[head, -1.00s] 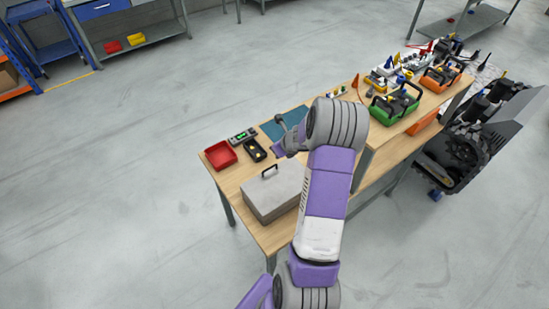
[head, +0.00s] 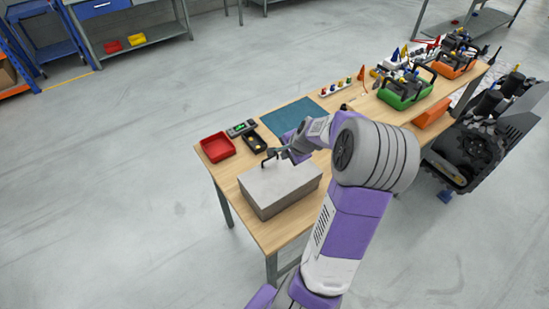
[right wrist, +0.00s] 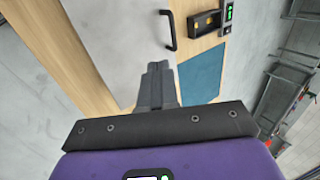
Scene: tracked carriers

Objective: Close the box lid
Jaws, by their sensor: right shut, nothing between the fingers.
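The grey box (head: 268,208) stands near the front left end of the wooden workbench. Its lid (head: 285,182) lies flat on top, and I see no gap between lid and box. A dark handle (head: 264,161) is at the lid's far left edge; the handle also shows in the right wrist view (right wrist: 169,31), with the pale lid (right wrist: 108,40) beside it. My right gripper (head: 274,154) is shut and empty, at the far edge of the lid close to the handle. Its closed fingers (right wrist: 157,68) appear over the lid's edge; contact is unclear. My left gripper is out of view.
A red tray (head: 217,148), a black tray (head: 255,142) and a device with a green display (head: 241,129) lie beyond the box. A teal mat (head: 289,119) lies behind my gripper. Green (head: 407,97) and orange (head: 453,66) carriers stand farther right.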

